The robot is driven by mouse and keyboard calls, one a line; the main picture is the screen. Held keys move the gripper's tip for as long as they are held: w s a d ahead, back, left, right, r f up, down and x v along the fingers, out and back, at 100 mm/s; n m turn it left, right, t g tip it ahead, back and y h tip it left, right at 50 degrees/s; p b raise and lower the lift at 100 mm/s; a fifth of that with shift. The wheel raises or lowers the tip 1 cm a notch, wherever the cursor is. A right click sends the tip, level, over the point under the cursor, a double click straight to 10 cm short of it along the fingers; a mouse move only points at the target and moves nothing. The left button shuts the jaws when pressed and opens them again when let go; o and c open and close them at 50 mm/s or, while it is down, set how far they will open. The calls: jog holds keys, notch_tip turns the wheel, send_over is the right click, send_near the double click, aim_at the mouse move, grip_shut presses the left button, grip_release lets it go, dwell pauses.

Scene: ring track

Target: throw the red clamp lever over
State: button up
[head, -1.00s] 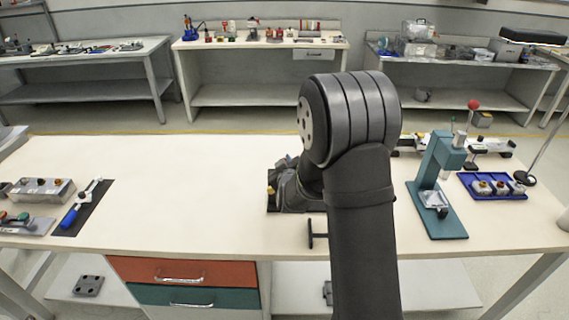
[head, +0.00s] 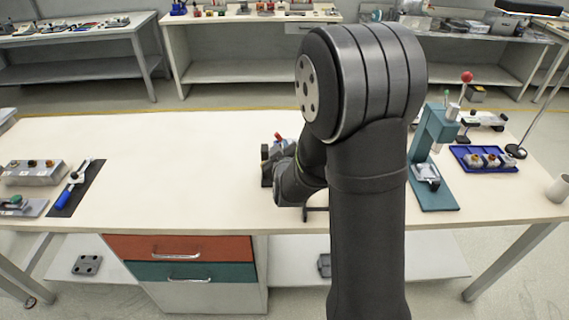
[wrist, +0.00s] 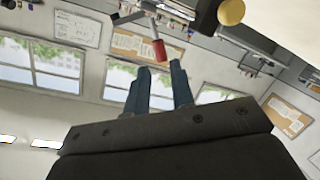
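The red clamp lever (head: 279,137) shows as a small red tip on a dark clamp fixture (head: 266,165) at mid-table, partly covered by my arm. In the wrist view its red grip (wrist: 159,52) hangs on a grey metal arm just beyond my fingertips. My gripper (wrist: 160,67) has its two blue-grey fingers apart, with a gap between them and nothing held. The red grip lines up with this gap; I cannot tell whether it touches a finger. In the head view my arm hides the fingers.
A yellow knob (wrist: 231,12) is close to the right of the lever in the wrist view. On the table, a teal press (head: 432,150) and a blue tray (head: 482,158) stand right; a dark mat (head: 78,190) with a blue-handled tool lies left. The table between is clear.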

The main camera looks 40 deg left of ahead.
aim_at(279, 139)
jog(key=v, duration=1)
jog(key=o, duration=0.3)
jog(key=shift+w+f, duration=0.1)
jog(key=shift+o, duration=0.2)
jog(key=w+a+f+y, duration=0.1)
jog(key=w+a, duration=0.3)
jog(key=a, duration=0.1)
jog(key=w+a+f+n+y, duration=0.1)
jog(key=w+a, duration=0.2)
jog(key=a, duration=0.2)
jog(key=w+a+f+y, duration=0.1)
jog(key=w+a, duration=0.3)
jog(key=a, duration=0.1)
jog(key=shift+w+f+g, duration=0.2)
jog(key=shift+w+g, duration=0.1)
jog(key=shift+w, duration=0.05)
jog(key=shift+c, duration=0.3)
grip_shut()
